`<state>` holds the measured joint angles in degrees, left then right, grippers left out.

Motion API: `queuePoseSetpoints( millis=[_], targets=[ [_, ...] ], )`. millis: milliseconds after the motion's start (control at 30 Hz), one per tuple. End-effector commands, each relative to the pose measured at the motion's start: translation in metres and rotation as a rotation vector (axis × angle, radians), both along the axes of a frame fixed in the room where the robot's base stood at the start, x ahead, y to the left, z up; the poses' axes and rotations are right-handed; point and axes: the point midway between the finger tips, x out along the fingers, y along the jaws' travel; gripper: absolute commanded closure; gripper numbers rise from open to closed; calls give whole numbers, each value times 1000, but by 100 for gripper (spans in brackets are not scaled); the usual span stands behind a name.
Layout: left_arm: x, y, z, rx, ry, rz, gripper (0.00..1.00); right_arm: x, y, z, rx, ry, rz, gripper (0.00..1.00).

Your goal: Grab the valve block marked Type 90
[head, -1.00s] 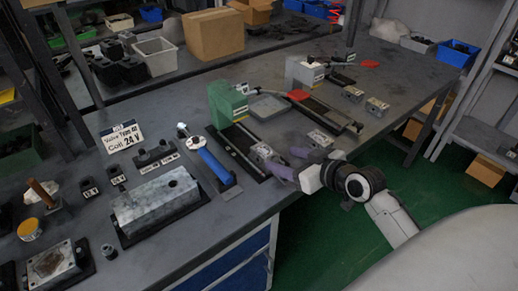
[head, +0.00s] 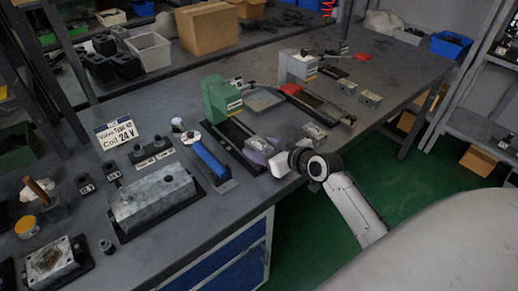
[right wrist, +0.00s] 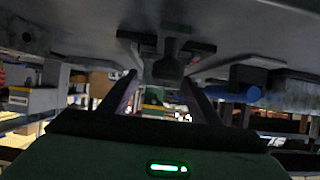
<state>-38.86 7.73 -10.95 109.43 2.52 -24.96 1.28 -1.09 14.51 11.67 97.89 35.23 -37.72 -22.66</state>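Several small grey valve blocks lie on the table in the head view. One block (head: 261,143) is at the near end of the green fixture's dark rail, partly hidden by my right gripper. Others are a block to its right (head: 313,131) and two farther back (head: 346,87) (head: 371,98). Their markings are too small to read. My right gripper (head: 263,149) has its purple fingers low around or beside the first block. In the right wrist view its fingers (right wrist: 165,95) are apart, with a dark shape beyond and between them. My left gripper is not in view.
A sign (head: 119,134) reads Valve Type, number unclear, and Coil 24 V. The green fixture (head: 221,98) stands behind my right gripper. A blue-handled tool (head: 210,160) and a large metal block (head: 152,198) lie to the left. The table's front edge is near my right arm.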

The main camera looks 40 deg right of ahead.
Motion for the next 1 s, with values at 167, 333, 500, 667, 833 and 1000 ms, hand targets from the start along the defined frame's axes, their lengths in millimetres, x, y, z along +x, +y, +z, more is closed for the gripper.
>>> queuePoseSetpoints(
  millis=[167, 333, 500, 667, 833, 1000],
  targets=[
    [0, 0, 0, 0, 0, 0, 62, 0, 0, 0, 0, 0, 0, 74],
    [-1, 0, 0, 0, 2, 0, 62, 1, 0, 2, 0, -5, -1, 100],
    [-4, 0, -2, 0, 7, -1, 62, 0, 0, 3, 0, -5, -1, 100],
    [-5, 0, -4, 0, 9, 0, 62, 1, -1, 18, -2, -9, 0, 100],
    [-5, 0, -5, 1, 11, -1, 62, 1, -1, 53, -5, -11, -1, 100],
    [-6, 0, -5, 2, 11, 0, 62, 1, -1, 84, -4, -9, -1, 100]
  ],
)
